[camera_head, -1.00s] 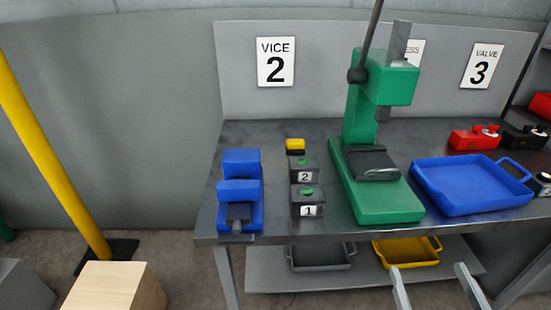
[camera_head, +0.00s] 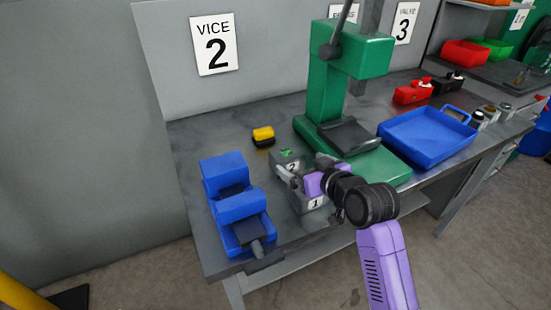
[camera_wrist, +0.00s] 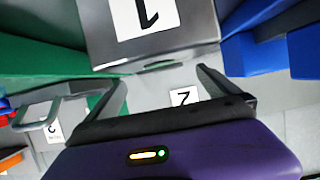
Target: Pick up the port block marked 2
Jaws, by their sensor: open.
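The port block marked 2 (camera_head: 288,157) is a grey block with a green top piece, on the bench behind the port block marked 1 (camera_head: 314,204). My gripper (camera_head: 306,168) is open and empty. In the head view it overlaps both blocks and partly covers block 2. In the wrist view, which is upside down, block 1 (camera_wrist: 195,35) fills the top middle, beyond the fingertips (camera_wrist: 158,80). A white label with a 2 shows between the fingers there, and I cannot tell whether it is on the block or the wall sign. Contact with either block is not clear.
A blue vice (camera_head: 228,182) stands left of the blocks. A green press (camera_head: 325,85) stands behind and to the right. A yellow-and-black piece (camera_head: 263,136) lies behind the blocks. A blue tray (camera_head: 425,155) is further right. Bare bench lies behind the vice.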

